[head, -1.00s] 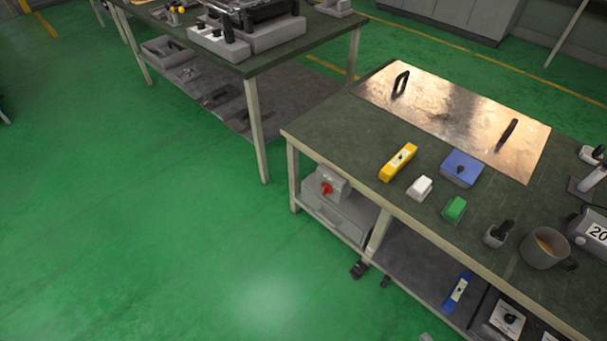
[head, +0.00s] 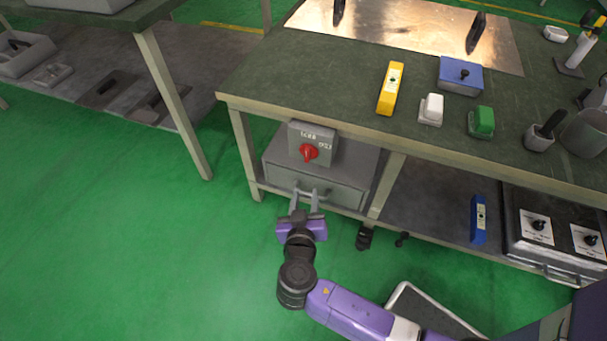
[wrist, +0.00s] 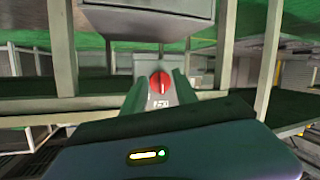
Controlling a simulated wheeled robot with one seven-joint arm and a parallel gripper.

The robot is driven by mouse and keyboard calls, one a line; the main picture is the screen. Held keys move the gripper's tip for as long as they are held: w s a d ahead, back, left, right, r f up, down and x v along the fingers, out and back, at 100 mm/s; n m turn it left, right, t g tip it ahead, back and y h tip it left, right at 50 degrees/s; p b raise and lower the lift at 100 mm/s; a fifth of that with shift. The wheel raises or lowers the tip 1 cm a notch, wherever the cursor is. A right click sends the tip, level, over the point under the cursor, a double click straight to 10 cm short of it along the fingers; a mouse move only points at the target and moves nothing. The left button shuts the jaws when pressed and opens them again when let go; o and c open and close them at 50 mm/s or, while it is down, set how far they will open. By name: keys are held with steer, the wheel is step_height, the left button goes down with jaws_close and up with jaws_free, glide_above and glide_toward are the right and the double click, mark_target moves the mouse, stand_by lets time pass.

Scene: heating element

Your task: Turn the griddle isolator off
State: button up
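The isolator is a grey box (head: 312,143) with a red rotary knob (head: 309,152) on its front and white lettering above the knob. It stands on a grey drawer unit under the green-topped bench. I cannot read which setting the knob is at. My gripper (head: 310,193) is in front of the drawer unit, below the knob and apart from it, with its fingers pointing toward the bench. The fingers are spread and empty. In the wrist view the red knob (wrist: 161,83) shows beyond the gap between my two fingers (wrist: 159,85), with upside-down lettering beside it.
The bench top (head: 300,80) and its legs (head: 244,150) frame the isolator. A drawer handle (head: 313,192) sticks out below it. A blue bar (head: 479,220) and a box with black knobs (head: 555,235) are on the shelf at right. Green floor (head: 110,250) is free at left.

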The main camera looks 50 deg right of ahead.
mark_target(306, 153)
steer(key=shift+w+d+r+m+g+h+b, duration=0.35)
steer(key=shift+w+d+r+m+h+b, duration=0.4)
steer(key=shift+w+d, duration=0.6)
steer(key=shift+w+d+r+m+g+h+b, duration=0.4)
steer(key=shift+w+d+m+h+b, duration=0.5)
steer(key=shift+w+d+m+b, duration=0.4)
steer(key=shift+w+d+r+m+g+h+b, duration=0.35)
steer(key=shift+w+d+r+m+h+b, duration=0.25)
steer(key=shift+w+d+m+h+b, duration=0.65)
steer(key=shift+s+d+n+y+p, duration=0.2)
steer(key=shift+d+n+y+p, duration=0.05)
steer(key=shift+n+y+p, duration=0.2)
jaws_close()
